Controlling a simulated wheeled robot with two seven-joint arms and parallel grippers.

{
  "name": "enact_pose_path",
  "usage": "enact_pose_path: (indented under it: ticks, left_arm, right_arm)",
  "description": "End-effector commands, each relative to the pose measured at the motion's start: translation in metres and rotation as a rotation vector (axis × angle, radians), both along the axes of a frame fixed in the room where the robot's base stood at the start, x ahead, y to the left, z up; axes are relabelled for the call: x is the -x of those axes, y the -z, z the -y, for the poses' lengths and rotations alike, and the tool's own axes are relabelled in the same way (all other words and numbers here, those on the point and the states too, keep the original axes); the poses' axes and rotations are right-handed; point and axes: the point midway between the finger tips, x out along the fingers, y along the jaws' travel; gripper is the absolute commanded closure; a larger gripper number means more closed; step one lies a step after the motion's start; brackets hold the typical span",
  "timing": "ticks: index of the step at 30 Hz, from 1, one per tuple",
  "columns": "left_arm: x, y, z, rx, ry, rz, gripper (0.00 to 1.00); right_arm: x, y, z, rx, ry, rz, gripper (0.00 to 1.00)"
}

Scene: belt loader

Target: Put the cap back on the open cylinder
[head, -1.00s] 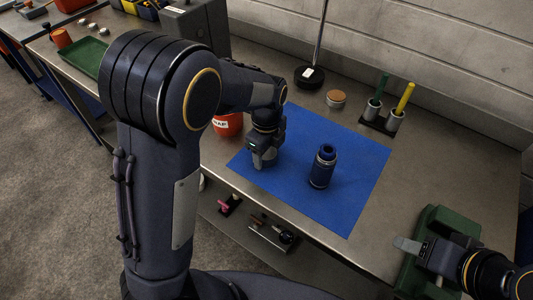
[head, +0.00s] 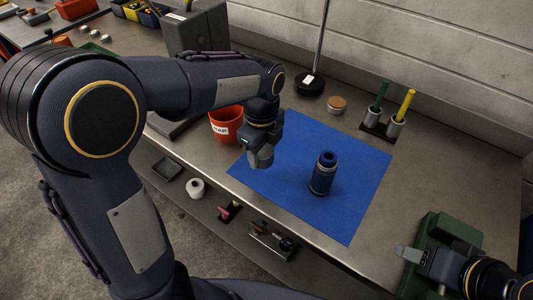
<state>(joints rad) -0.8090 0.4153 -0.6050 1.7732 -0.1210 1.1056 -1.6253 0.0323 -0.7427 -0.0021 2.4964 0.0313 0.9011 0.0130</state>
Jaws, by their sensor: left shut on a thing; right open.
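The open cylinder (head: 322,174) is dark blue with a narrower ringed neck. It stands upright on the blue mat (head: 345,210). My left gripper (head: 260,158) points down over the left part of the mat, left of the cylinder and apart from it. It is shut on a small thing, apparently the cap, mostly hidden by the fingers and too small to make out. My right gripper (head: 407,254) is open at the lower right, off the mat, beside a green block-like object (head: 452,228). I see nothing held in it.
A red-orange bin (head: 224,125) stands left of my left gripper. Behind the mat are a round tan-topped item (head: 336,104), a black-based stand (head: 310,84) and a holder with green and yellow pens (head: 380,126). The mat around the cylinder is clear.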

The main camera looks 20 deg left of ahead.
Motion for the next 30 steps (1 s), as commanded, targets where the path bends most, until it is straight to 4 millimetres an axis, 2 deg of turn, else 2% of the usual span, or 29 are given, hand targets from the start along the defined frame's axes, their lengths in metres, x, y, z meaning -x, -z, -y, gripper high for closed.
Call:
enact_pose_path:
  ticks: [1, 3, 9, 15, 21, 30]
  left_arm:
    - [0.010, -0.013, 0.001, 0.008, 0.004, 0.005, 0.72]
    - [0.025, -0.024, -0.001, 0.007, 0.003, 0.004, 0.72]
    - [0.069, -0.042, -0.005, 0.005, 0.003, 0.002, 0.72]
    - [0.096, -0.054, -0.007, 0.002, 0.002, 0.000, 0.72]
    - [0.105, -0.058, -0.008, 0.000, 0.001, 0.000, 0.72]
    - [0.106, -0.058, -0.008, -0.001, 0.000, -0.001, 0.72]
  right_arm:
    - [0.000, 0.001, 0.000, 0.000, 0.000, 0.000, 0.48]
    - [0.000, 0.003, 0.000, 0.000, 0.000, 0.000, 0.48]
    - [0.000, 0.008, 0.000, 0.000, 0.000, 0.000, 0.48]
    - [0.000, 0.009, 0.000, 0.000, 0.000, 0.000, 0.48]
    - [0.000, 0.010, 0.000, 0.000, 0.000, 0.000, 0.48]
    - [0.000, 0.010, 0.000, 0.000, 0.000, 0.000, 0.48]
